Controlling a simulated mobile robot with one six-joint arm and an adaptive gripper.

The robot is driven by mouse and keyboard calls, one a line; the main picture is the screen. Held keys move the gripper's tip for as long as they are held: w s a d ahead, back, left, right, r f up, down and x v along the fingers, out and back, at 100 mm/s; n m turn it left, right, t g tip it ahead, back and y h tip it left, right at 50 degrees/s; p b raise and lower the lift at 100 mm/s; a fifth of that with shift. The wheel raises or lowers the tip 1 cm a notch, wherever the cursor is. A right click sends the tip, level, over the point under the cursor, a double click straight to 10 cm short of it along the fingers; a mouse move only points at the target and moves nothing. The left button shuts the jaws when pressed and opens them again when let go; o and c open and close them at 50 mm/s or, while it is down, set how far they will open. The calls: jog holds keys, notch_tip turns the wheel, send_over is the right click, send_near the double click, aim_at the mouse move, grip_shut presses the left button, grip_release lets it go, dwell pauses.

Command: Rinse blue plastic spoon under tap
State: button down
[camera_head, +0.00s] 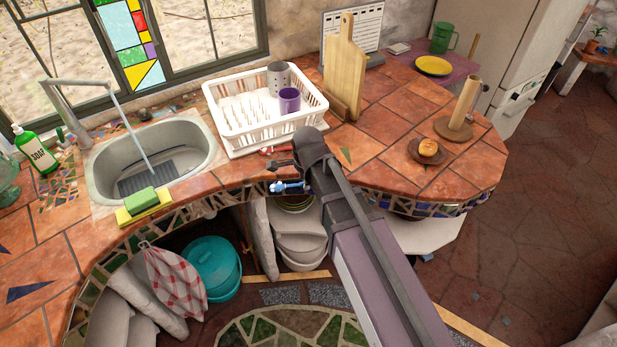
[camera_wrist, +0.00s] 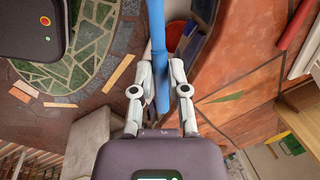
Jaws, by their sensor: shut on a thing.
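The blue plastic spoon (camera_wrist: 155,30) is held between the two pale fingers of my gripper (camera_wrist: 163,75), with a long blue part running up out of the wrist view. In the head view a small blue piece of the spoon (camera_head: 291,187) shows at the counter's front edge, beside the end of my arm; its full shape is hidden. The tap (camera_head: 62,103) arches over the sink (camera_head: 101,179) on the left, and a stream of water runs from it into the basin. My gripper is right of the sink, apart from the stream.
A white dish rack (camera_head: 228,128) with a purple cup (camera_head: 289,100) stands between sink and cutting board (camera_head: 345,65). A green-and-yellow sponge (camera_head: 143,203) lies on the sink's front rim. A soap bottle (camera_head: 36,152) stands left. A teal bucket (camera_head: 212,270) sits below the counter.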

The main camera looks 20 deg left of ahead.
dwell(0.6)
notch_tip(320, 180, up, 11)
jog(key=p, duration=1.1)
jog(key=shift+r, duration=0.15)
jog(key=shift+s, duration=0.1)
